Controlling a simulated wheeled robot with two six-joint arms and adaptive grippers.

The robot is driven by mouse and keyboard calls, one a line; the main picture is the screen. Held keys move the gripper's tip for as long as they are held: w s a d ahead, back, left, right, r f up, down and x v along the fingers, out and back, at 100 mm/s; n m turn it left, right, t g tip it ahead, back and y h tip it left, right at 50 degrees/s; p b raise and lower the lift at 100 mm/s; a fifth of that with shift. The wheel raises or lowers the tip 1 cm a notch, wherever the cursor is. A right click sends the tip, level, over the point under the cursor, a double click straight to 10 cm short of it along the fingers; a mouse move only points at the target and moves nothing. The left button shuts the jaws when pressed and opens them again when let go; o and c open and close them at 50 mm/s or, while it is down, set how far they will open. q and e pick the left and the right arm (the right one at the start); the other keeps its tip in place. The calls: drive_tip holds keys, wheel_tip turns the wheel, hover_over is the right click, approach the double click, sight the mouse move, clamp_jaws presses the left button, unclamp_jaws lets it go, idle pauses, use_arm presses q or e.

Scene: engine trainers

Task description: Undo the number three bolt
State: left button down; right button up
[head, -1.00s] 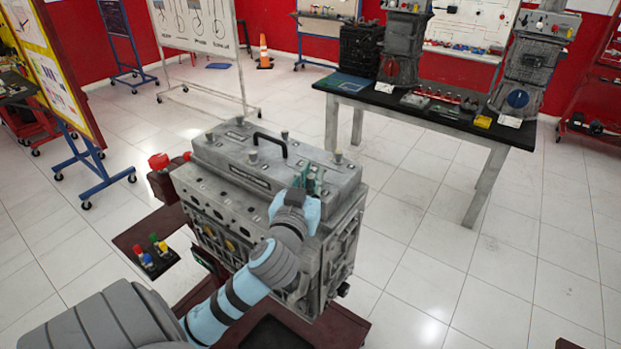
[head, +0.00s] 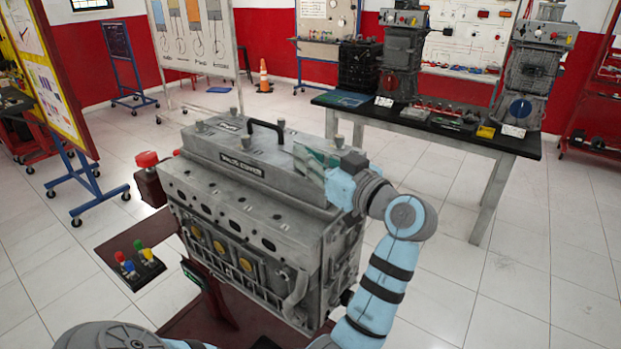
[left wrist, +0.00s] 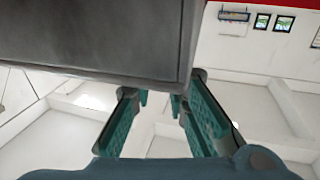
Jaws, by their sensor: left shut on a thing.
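The grey engine block (head: 265,230) stands in the middle of the head view, with a long cover (head: 225,155) and a black handle on top. Several pale bolts stand on the cover, among them one at the back right (head: 338,141) and one at the front middle (head: 245,142). My left gripper (head: 312,163) is at the cover's front right end, closed to a narrow gap. It hides the bolt there, which it appears to hold. In the left wrist view its green fingers (left wrist: 158,103) reach under a large grey surface; the held part is hidden. My right gripper is out of view.
A red knob (head: 147,159) stands at the engine's left. A small tray with coloured knobs (head: 140,264) lies on the dark stand. A black-topped table (head: 430,127) holds other engine parts behind. Open tiled floor lies around the engine.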

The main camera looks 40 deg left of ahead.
use_arm(q)
drive_tip(key=n+g+b, duration=0.2)
drive_tip(key=g+b, duration=0.1)
drive_tip(key=n+g+b, duration=0.2)
drive_tip(key=g, duration=0.1)
drive_tip(key=n+g+h+b, duration=0.1)
drive_tip(key=n+g+b, duration=0.1)
drive_tip(key=g+b, duration=0.1)
drive_tip(key=shift+f+g+b, duration=0.3)
drive_tip(key=shift+f, duration=0.05)
drive_tip(key=shift+r+n+g+h+b, duration=0.2)
drive_tip(key=shift+n+g+h+b, duration=0.2)
drive_tip(key=shift+n+g+b, duration=0.4)
drive_tip(key=c, duration=1.7)
unclamp_jaws()
drive_tip(key=shift+o, duration=0.8)
drive_tip(key=shift+a, duration=0.2)
drive_tip(key=shift+d, duration=0.15)
drive_tip(key=shift+r, duration=0.1)
